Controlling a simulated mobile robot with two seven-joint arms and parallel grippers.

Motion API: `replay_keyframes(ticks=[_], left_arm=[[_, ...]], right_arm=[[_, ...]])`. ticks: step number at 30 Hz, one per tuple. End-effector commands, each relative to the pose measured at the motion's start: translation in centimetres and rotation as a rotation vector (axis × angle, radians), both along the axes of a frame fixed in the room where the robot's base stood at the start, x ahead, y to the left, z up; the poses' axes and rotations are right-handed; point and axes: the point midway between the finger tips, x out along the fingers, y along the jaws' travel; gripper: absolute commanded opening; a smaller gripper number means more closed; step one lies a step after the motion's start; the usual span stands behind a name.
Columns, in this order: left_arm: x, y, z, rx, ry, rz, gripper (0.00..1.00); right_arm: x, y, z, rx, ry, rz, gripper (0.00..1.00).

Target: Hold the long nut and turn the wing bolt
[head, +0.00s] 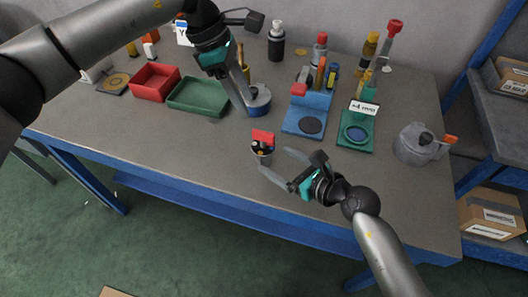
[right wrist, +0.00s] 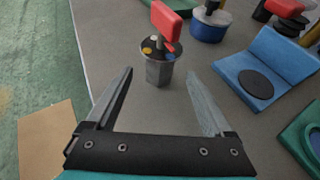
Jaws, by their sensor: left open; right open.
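The long nut (head: 263,158) is a grey hexagonal post standing upright near the table's front edge. The wing bolt (head: 263,137) has a red flat wing and sits on top of the nut, over a dark disc with coloured spots. In the right wrist view the nut (right wrist: 159,72) and red wing (right wrist: 167,20) show ahead of my fingers. My right gripper (head: 274,160) is open and empty, its fingertips just short of the nut and to either side of it in that view. My left gripper (head: 246,108) is open, pointing down beside a blue round container, behind and above the nut.
A blue round container (head: 262,109) is by my left fingers. Red (head: 153,95) and green (head: 184,107) trays lie left. A blue stand (head: 305,133), green stand (head: 342,143) and grey can (head: 413,152) stand right. The table front around the nut is mostly clear.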

Motion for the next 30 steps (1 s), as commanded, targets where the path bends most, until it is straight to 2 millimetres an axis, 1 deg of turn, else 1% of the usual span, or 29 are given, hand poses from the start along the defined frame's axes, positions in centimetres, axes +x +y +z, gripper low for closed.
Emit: replay_keyframes(ticks=[1, 6, 9, 13, 19, 28, 30], left_arm=[[0.0, 0.0, 0.0, 0.000, 0.000, 0.000, 0.50], [0.0, 0.0, 0.0, 0.000, 0.000, 0.000, 0.50], [0.0, 0.0, 0.0, 0.000, 0.000, 0.000, 0.50], [0.0, 0.0, 0.0, 0.000, 0.000, 0.000, 0.50], [0.0, 0.0, 0.0, 0.000, 0.000, 0.000, 0.50], [0.0, 0.0, 0.0, 0.000, 0.000, 0.000, 0.50], [0.0, 0.0, 0.0, 0.000, 0.000, 0.000, 0.50]], right_arm=[[0.6, 0.5, -0.3, 0.002, 0.000, -0.001, 0.86], [2.4, 2.1, -1.3, 0.003, 0.000, -0.002, 0.86], [3.3, 3.0, -1.7, 0.003, 0.001, 0.001, 0.86], [4.1, 3.7, -2.3, 0.002, 0.000, -0.001, 0.86], [4.7, 4.2, -2.7, 0.000, 0.000, 0.000, 0.86], [4.8, 4.3, -2.7, 0.001, 0.001, 0.000, 0.86], [4.8, 4.3, -2.7, 0.001, 0.001, 0.000, 0.78]])
